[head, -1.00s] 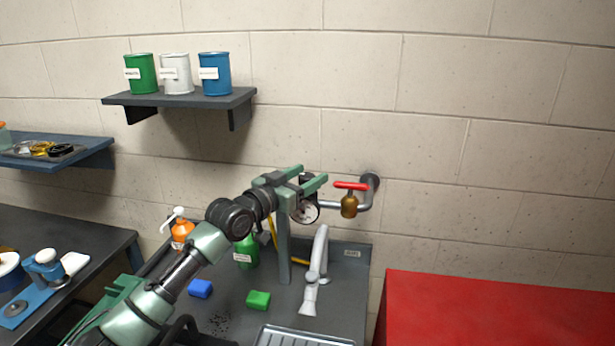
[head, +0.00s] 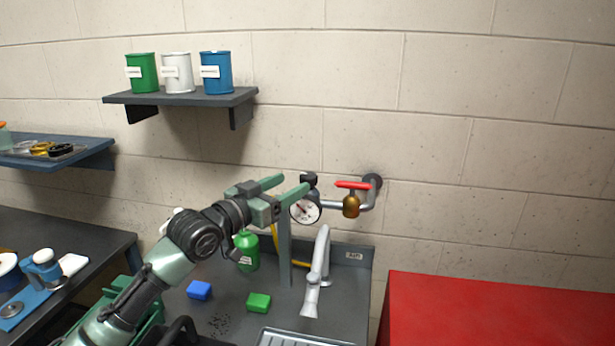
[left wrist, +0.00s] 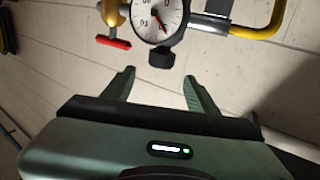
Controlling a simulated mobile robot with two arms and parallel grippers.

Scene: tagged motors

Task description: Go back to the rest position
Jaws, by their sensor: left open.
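My left gripper (head: 287,189) is open and empty. In the head view it is raised in front of the wall, over the back of the sink counter and close to the pressure gauge (head: 305,208). In the left wrist view its two fingers stand apart with nothing between them, and the gauge (left wrist: 158,18) is beyond the fingertips. A brass valve with a red handle (head: 352,186) is on the pipe to the right of the gauge. The valve's red handle also shows in the left wrist view (left wrist: 113,42). My right gripper is not in view.
The counter holds a faucet (head: 317,270), a green bottle (head: 247,250), a blue block (head: 199,290) and a green block (head: 259,302). A wall shelf (head: 180,98) bears three cans. A red cabinet (head: 490,310) stands at the right.

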